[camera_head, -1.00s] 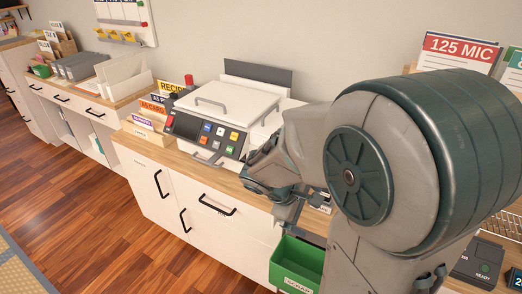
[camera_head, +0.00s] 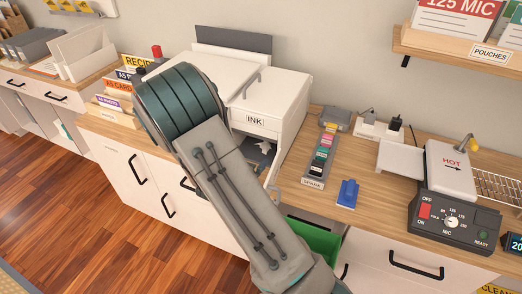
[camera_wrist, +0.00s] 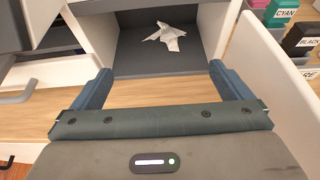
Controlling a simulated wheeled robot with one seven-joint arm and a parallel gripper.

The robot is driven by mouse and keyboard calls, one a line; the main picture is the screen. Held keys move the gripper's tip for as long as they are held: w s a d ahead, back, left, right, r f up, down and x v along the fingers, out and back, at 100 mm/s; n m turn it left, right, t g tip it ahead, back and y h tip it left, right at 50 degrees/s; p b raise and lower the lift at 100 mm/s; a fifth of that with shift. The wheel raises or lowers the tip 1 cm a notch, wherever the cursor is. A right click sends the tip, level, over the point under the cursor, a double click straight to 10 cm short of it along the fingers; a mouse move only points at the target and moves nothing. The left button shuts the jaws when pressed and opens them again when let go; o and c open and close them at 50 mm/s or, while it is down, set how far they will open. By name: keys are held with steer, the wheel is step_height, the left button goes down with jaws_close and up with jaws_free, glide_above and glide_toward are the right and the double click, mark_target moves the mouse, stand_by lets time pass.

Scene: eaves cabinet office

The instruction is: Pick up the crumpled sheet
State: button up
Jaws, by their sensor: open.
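The crumpled sheet (camera_wrist: 167,36) is a small white, creased piece of paper. It lies on the dark grey floor of an open compartment (camera_wrist: 190,62) in the wrist view, ahead of my fingertips. My gripper (camera_wrist: 160,70) is open and empty, with its two blue fingers wide apart over the wooden counter in front of the compartment. The sheet lies between the lines of the fingers, apart from them. In the head view the compartment is in the white machine (camera_head: 272,108) labelled INK, and my arm hides the gripper and much of the opening.
An open white door panel (camera_wrist: 272,75) stands right of the gripper. A grey handle and panel are at left. On the counter are a rack of ink cartridges (camera_head: 322,152), a blue object (camera_head: 347,193) and a laminator (camera_head: 452,215). A green bin (camera_head: 318,240) is below.

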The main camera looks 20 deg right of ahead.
mark_target(261, 147)
steer(key=x, duration=0.8)
steer(key=shift+d, duration=0.2)
steer(key=p+x, duration=0.1)
steer(key=x, duration=0.3)
steer(key=shift+w+d+f, duration=0.2)
steer(key=shift+f, duration=0.15)
steer(key=shift+c, duration=0.4)
steer(key=c, duration=1)
